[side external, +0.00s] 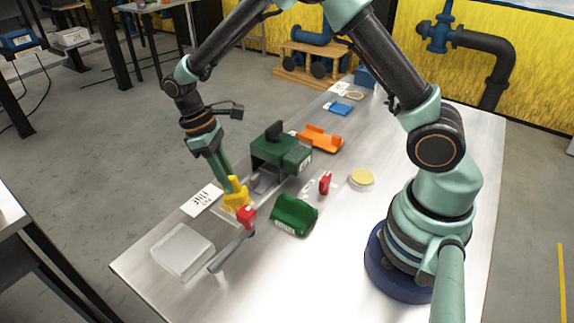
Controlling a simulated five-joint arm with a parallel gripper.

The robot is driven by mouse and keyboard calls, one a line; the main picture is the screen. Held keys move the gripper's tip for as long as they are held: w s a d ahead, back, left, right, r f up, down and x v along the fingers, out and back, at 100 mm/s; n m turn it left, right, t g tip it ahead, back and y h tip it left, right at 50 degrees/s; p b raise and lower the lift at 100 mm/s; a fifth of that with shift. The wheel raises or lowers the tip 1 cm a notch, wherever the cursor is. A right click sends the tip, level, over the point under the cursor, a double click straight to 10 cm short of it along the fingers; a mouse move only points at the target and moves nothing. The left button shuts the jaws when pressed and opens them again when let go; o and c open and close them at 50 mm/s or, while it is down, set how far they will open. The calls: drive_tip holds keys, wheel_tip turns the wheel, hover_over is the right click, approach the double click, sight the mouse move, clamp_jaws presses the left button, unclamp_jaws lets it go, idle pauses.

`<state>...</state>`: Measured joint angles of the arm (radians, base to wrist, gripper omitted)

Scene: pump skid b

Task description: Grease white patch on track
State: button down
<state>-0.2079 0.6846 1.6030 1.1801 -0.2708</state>
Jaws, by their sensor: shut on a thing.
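My gripper (239,203), with yellow jaws, is low over the front left of the metal table. It is shut on a red and grey tool (230,250), whose red block is at the jaws and whose grey bar slants down to the left. I cannot tell whether the bar touches the table. A grey track (262,184) shows beside and below a dark green machine block (282,152), just behind the gripper. The jaws and block hide part of the track. I cannot make out a white patch on it.
A green container (294,215) lies right of the gripper. A clear box (183,250) and white label (202,200) are left. A red clip (325,182), yellow-lidded tin (361,179) and orange tray (319,139) stand beyond. The table's front is bare.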

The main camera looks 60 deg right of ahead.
drive_tip(key=shift+s, duration=0.8)
drive_tip(key=shift+w, duration=2.6)
drive_tip(key=shift+w+f, duration=0.15)
drive_tip(key=shift+w, duration=0.55)
drive_tip(key=shift+w+d, duration=0.1)
drive_tip(key=shift+d, duration=0.15)
drive_tip(key=shift+s+r, duration=0.2)
drive_tip(key=shift+s, duration=3.3)
drive_tip(key=shift+w+f, duration=0.1)
drive_tip(key=shift+w, duration=3.45)
wheel_tip(320, 180, up, 8)
